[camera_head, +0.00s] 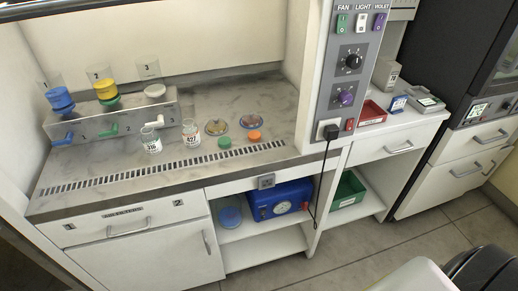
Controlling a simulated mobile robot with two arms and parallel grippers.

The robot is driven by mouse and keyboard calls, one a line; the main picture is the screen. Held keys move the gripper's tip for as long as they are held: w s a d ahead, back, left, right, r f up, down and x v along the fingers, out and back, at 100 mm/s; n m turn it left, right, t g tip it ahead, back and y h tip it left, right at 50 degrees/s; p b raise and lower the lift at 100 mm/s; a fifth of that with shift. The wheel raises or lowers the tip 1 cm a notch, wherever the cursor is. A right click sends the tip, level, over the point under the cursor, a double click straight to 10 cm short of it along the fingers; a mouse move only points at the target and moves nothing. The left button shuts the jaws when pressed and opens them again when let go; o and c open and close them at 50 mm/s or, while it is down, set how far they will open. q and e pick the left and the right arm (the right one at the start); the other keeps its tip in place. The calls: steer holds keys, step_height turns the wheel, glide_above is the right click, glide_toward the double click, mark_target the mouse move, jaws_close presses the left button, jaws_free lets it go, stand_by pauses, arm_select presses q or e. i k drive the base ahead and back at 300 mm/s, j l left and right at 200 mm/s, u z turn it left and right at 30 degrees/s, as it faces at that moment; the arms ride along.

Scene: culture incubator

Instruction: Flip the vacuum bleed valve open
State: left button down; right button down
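A blue vacuum pump box (280,200) with a round dial gauge (282,207) sits on the shelf under the bench. A small red part (305,205) shows at its right end; I cannot tell whether this is the bleed valve or how it is set. On the bench, a grey manifold (75,129) carries three funnel cups and blue (63,138), green (108,131) and white (156,122) lever handles on its front. No label marks a bleed valve. Neither of my grippers is in view.
A switch panel (350,70) has a plug and black cord hanging beside the pump. A blue round container (230,216) and green bin (347,190) are low down. The floor (350,245) in front is partly clear.

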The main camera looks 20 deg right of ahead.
mark_target(303, 205)
steer(key=z, duration=0.95)
